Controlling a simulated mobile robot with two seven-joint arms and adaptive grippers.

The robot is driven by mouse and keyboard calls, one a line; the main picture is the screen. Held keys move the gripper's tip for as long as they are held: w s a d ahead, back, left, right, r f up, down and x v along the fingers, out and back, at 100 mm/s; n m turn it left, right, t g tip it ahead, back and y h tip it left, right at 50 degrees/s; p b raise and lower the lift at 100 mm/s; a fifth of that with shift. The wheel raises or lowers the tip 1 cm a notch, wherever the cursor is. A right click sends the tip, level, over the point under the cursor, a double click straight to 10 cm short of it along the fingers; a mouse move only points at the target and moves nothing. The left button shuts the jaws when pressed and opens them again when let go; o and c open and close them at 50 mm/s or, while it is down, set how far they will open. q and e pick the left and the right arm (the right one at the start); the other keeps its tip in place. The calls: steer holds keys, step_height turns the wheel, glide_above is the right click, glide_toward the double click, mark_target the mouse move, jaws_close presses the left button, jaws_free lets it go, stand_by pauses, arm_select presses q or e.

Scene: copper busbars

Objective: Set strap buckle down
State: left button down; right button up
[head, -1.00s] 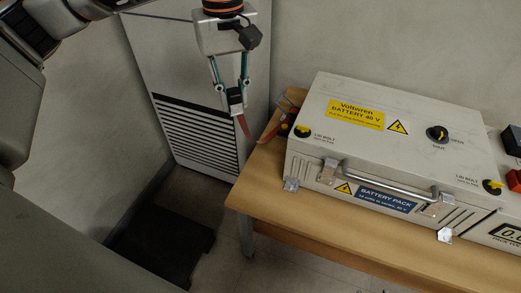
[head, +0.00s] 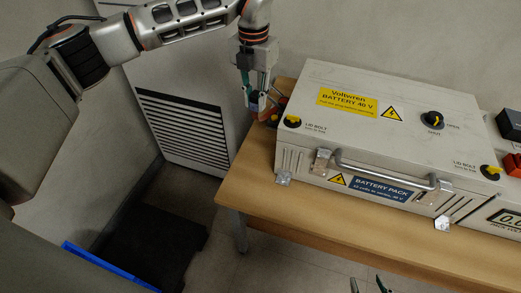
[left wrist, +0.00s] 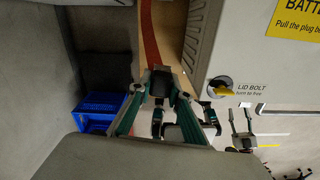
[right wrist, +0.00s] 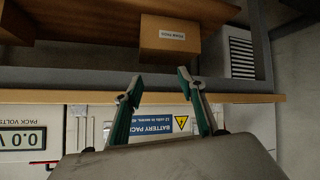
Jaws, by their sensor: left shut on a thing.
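My left gripper (head: 257,98) is shut on the dark strap buckle (left wrist: 160,82), low over the table's back left corner, beside the left end of the battery pack (head: 305,148). A red strap (left wrist: 150,35) runs from the buckle along the wooden table in the left wrist view. In the head view the fingers largely hide the buckle, and I cannot tell whether it touches the table (head: 250,190). My right gripper (right wrist: 159,82) is open and empty, in front of the table's front edge; its fingertips (head: 369,284) show at the bottom of the head view.
The battery pack has a handle (head: 385,172) and yellow lid bolts (head: 292,121). A vented cabinet (head: 185,125) stands left of the table. A blue crate (left wrist: 100,106) is on the floor. A cardboard box (right wrist: 170,38) sits under the table. The front table strip is clear.

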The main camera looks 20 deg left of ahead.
arm_select(q)
steer(key=shift+w+d+f+n, duration=0.1)
steer(key=shift+w+f+n, duration=0.2)
steer(key=shift+f+n, duration=0.4)
step_height(320, 180, down, 5)
steer(key=b, duration=0.3)
glide_above(258, 155)
step_height(258, 155, down, 9)
steer(key=shift+s+f, duration=0.1)
step_height(258, 155, down, 6)
steer(key=shift+s+r+b, duration=0.1)
steer(key=shift+b, duration=0.9)
steer(key=shift+r, duration=0.1)
arm_select(e)
steer(key=shift+w+a+f, duration=0.15)
steer(key=shift+a+f, duration=0.1)
steer(key=shift+a, duration=0.5)
arm_select(q)
steer(key=c, duration=1.9)
jaws_free()
arm_select(e)
steer(key=shift+s+f, duration=0.2)
steer(key=shift+f, duration=0.2)
